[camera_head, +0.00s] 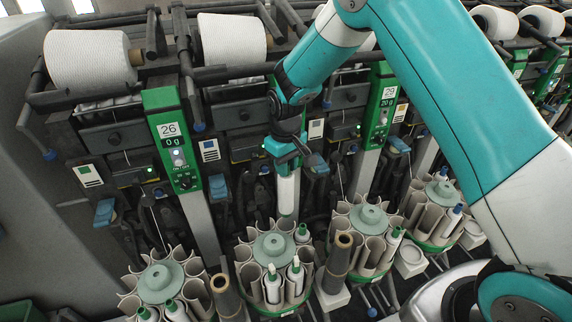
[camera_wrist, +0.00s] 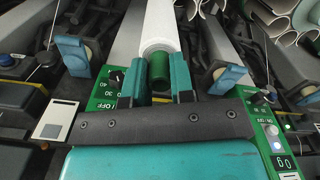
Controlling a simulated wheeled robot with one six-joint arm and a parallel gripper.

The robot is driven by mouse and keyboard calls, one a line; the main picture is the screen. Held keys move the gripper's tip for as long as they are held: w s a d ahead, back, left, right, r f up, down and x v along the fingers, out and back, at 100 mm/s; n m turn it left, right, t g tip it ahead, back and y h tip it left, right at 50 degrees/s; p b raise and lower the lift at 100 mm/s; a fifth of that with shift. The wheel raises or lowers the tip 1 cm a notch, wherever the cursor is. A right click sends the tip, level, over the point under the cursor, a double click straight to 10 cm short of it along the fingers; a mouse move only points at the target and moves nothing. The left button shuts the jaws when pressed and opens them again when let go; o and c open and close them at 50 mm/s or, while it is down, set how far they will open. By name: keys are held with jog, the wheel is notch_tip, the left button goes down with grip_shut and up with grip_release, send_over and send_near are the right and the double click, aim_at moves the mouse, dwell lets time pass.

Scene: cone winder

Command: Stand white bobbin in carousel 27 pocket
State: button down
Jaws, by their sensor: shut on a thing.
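My gripper (camera_head: 287,160) is shut on a white bobbin (camera_head: 287,193), which hangs upright below the jaws, above the back of a carousel. In the wrist view the white bobbin (camera_wrist: 160,35) has a green end held between the two teal fingers (camera_wrist: 161,82). The carousel (camera_head: 272,245) below, with a grey-green hub and beige pockets, shows no number I can read, so I cannot tell if it is carousel 27. Two white bobbins stand in its front pockets and a green-topped one at its right; several other pockets look empty. The held bobbin's lower end is clear of the pockets.
Neighbouring carousels stand left (camera_head: 160,283) and right (camera_head: 370,218). A green panel marked 26 (camera_head: 170,135) rises at the left, another (camera_head: 382,95) at the right. Brown tubes (camera_head: 338,260) stand between carousels. Large white cones (camera_head: 232,40) sit above. Dark machine parts crowd behind my gripper.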

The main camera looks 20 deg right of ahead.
jog(key=shift+f, duration=0.1)
dwell(0.4)
jog(key=b, duration=0.3)
send_over(286, 201)
jog(key=w, duration=0.2)
jog(key=shift+w+d+f, duration=0.1)
jog(key=shift+d+f, duration=0.1)
jog(key=shift+f, duration=0.9)
jog(key=shift+w+d+f, duration=0.1)
jog(key=shift+d+f, duration=0.1)
jog(key=shift+f, duration=0.85)
jog(key=shift+f+b, duration=1.65)
jog(key=shift+f, duration=0.75)
jog(key=shift+f+b, duration=1.55)
jog(key=shift+f, duration=0.7)
